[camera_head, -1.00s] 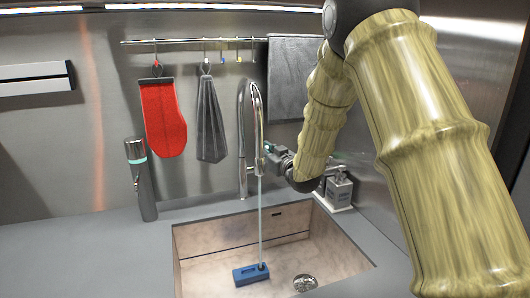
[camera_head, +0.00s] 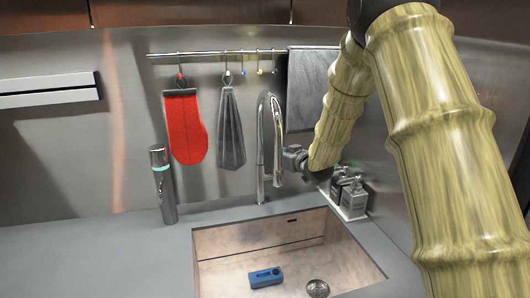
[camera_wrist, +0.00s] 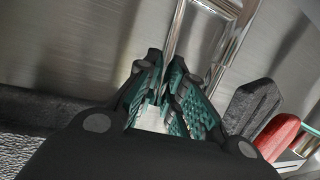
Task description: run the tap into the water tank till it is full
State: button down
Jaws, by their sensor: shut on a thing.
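The chrome tap (camera_head: 262,150) stands behind the sink, its curved spout over the basin. No water stream shows under the spout. The small blue water tank (camera_head: 266,277) lies on the sink floor below and in front of the tap; its water level cannot be seen. My gripper (camera_wrist: 163,82) is shut on a part of the tap, apparently its handle, largely hidden between the green-padded fingers. In the head view my gripper (camera_head: 294,157) is just right of the tap, partly hidden by my arm. The tap's pipe (camera_wrist: 176,30) rises beyond the fingertips.
The sink (camera_head: 225,270) has a round drain (camera_head: 318,288) right of the tank. A grey bottle (camera_head: 163,185) stands on the counter to the left. Dispensers (camera_head: 351,198) stand right of the tap. A red mitt (camera_head: 185,128) and grey cloths hang behind.

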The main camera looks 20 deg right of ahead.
jog(key=shift+d+r, duration=0.1)
dwell(0.3)
jog(key=c, duration=1.5)
grip_release()
jog(key=shift+w, duration=0.1)
jog(key=v, duration=1.2)
